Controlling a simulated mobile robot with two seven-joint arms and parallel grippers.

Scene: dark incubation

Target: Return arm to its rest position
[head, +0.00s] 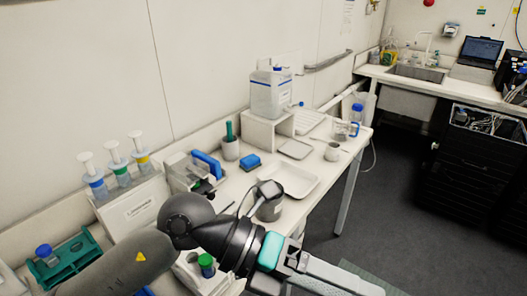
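My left arm comes in from the lower left and crosses the front of the bench. My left gripper (335,277) is at the bottom edge, beyond a teal band on the wrist, pointing to the lower right. It is off the bench's front edge, over the floor. Its fingertips are not clear, so I cannot tell whether it is open or shut. I see nothing held in it. My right gripper is not in view.
The white bench (322,167) holds a tray (290,180), a grey container (269,208), a green-capped bottle (206,265), a tube rack (70,260) and a large jug (271,92). Several syringes stand at left. Dark floor (400,220) is open to the right.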

